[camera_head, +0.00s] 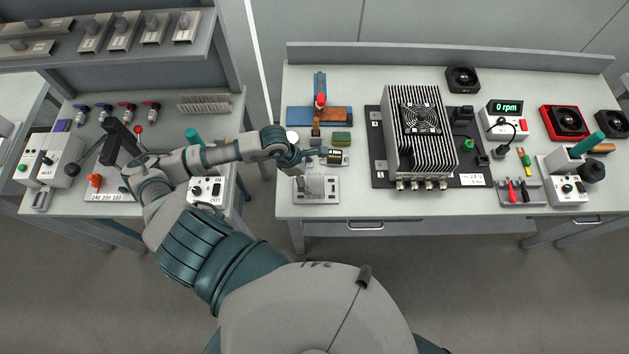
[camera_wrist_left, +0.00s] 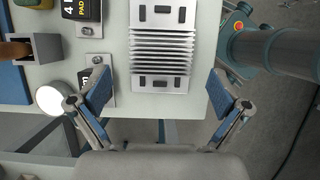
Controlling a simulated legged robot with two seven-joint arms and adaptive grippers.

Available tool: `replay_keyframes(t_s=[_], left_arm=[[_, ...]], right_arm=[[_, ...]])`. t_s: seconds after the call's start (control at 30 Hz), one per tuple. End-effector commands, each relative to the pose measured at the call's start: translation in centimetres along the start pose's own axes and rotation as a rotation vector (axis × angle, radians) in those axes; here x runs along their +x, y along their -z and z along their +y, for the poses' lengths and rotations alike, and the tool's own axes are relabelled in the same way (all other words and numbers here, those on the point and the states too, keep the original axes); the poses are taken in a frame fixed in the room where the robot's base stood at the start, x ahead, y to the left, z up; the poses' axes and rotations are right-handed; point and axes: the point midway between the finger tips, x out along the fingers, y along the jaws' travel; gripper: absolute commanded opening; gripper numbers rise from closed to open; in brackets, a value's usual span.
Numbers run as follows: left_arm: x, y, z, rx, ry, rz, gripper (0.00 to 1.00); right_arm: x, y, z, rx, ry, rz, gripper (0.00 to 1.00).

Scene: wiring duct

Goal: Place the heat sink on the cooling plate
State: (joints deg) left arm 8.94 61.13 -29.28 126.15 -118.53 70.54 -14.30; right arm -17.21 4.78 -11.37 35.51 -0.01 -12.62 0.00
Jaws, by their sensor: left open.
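The finned silver heat sink (camera_head: 315,186) shows near the front left of the right bench. In the left wrist view the heat sink (camera_wrist_left: 161,50) has parallel fins and lies across the middle of a flat silver plate (camera_wrist_left: 160,84) with dark slots, seemingly the cooling plate (camera_head: 331,188). Whether the heat sink rests fully on it I cannot tell. My left gripper (camera_head: 293,163) is over the bench just behind the heat sink. In its wrist view the left gripper (camera_wrist_left: 160,88) is open and empty, one finger to each side of the plate, touching nothing visible. My right gripper is out of view.
A large finned unit with a fan (camera_head: 419,125) stands on a black board to the right. A white round pad (camera_wrist_left: 51,99), black labelled boxes and a wooden-topped holder crowd the left of the wrist view. The bench front between plate and tool tray (camera_head: 520,198) is clear.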

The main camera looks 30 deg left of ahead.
Motion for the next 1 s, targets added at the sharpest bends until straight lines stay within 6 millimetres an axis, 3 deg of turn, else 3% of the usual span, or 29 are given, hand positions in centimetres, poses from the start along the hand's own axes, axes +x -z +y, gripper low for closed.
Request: replay_keyframes(t_s=[0.2,0.33,1.0], left_arm=[[-3.8,0.0,0.0,0.001,-0.003,0.002,1.00],[-4.8,0.0,0.0,0.000,0.000,0.001,1.00],[-5.1,0.0,0.0,0.000,0.001,0.000,1.00]], right_arm=[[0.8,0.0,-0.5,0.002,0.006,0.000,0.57],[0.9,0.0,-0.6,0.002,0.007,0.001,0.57],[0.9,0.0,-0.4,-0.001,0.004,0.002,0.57]])
